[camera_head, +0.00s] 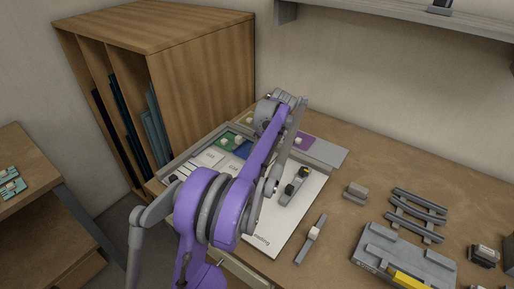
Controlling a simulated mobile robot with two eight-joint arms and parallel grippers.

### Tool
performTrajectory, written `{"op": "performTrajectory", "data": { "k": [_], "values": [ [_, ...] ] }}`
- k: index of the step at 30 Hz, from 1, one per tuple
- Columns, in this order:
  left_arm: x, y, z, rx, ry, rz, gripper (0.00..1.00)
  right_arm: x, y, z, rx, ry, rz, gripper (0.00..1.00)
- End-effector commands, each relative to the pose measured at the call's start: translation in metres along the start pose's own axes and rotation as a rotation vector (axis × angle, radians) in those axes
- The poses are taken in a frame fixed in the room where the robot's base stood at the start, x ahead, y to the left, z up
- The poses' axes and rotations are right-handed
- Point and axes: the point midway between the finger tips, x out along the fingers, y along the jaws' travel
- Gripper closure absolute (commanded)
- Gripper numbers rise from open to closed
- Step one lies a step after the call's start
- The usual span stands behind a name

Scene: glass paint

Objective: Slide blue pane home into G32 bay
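A blue pane (242,151) shows as a small dark blue patch beside a green pane (226,139) with a pale knob, at the back of the white work board (275,236). My purple arm covers much of the board and hides part of the blue pane. My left gripper's wrist end (284,101) is over the back of the board; its fingers are hidden, so I cannot see whether they touch anything. The G32 label cannot be read, and I cannot tell which bay it is. My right gripper is not in view.
A purple pane (303,138) lies at the board's back right. A wooden rack (205,80) with dark upright sheets stands at back left. A grey tool (296,186) lies on the board, another (312,239) beside it. A grey block (405,258) and rails (415,214) lie right.

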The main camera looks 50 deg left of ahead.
Motion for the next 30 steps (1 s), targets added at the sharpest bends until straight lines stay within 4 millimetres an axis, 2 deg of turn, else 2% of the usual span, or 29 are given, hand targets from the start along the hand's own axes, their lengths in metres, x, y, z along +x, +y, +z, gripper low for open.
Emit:
{"op": "performTrajectory", "data": {
  "k": [28, 29, 30],
  "values": [
    [0.0006, 0.0026, -0.0038, 0.0, 0.003, 0.002, 1.0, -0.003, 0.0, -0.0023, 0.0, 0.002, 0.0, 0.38],
    [0.0007, 0.0026, -0.0038, 0.0, 0.003, 0.002, 0.7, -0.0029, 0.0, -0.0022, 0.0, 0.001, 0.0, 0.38],
    [0.0009, 0.0025, -0.0037, 0.0, 0.003, 0.001, 0.63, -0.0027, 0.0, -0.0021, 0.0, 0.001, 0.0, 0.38]
  ]
}}
